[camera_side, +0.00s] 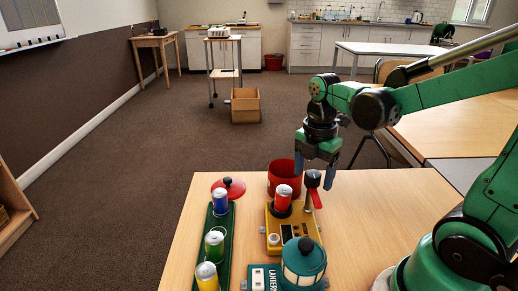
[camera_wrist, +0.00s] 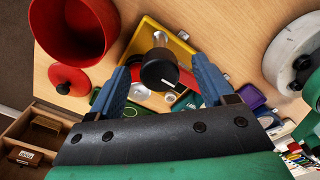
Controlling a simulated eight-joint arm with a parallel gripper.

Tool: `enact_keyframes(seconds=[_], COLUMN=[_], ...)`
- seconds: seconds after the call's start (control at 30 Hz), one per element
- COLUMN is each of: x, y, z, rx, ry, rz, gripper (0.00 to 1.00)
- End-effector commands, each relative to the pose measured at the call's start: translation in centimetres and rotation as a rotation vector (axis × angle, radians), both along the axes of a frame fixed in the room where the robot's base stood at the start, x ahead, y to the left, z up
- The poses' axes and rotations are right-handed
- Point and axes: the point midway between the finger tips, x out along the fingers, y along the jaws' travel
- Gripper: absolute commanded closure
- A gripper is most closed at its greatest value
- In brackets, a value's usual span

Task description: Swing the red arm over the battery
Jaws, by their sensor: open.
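The yellow tester box (camera_side: 273,244) stands on the table, with a red battery (camera_side: 283,198) upright on it. The red arm (camera_side: 316,199) is at the box's right side, clear of the battery, with a black knob (camera_side: 313,179) at its top. My gripper (camera_side: 314,173) points down with its blue fingers open, one on each side of the knob. In the wrist view the knob (camera_wrist: 160,69) shows between the fingers, with gaps at both sides. Part of the red arm (camera_wrist: 187,77) shows at its right.
A green tray (camera_side: 213,268) with blue, green and yellow batteries stands left of the box. A teal lantern (camera_side: 303,264) is in front. A red bucket (camera_side: 274,178) stands close behind the box, and a red lid (camera_side: 235,189) lies at back left.

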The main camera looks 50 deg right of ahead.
Motion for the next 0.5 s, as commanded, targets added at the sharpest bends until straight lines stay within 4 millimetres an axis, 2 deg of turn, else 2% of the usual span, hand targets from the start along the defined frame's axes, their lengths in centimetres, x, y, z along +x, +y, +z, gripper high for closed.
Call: enact_keyframes(seconds=[0.1, 0.13, 0.37, 0.4, 0.5], x=[0.00, 0.00, 0.00, 0.00, -0.01], y=[0.00, 0.00, 0.00, 0.00, 0.00], z=[0.01, 0.02, 0.03, 0.03, 0.04], rx=[0.000, 0.000, 0.000, 0.000, 0.000], ry=[0.000, 0.000, 0.000, 0.000, 0.000], rz=[0.000, 0.000, 0.000, 0.000, -0.002], gripper=[0.26, 0.31, 0.97, 1.00, 1.00])
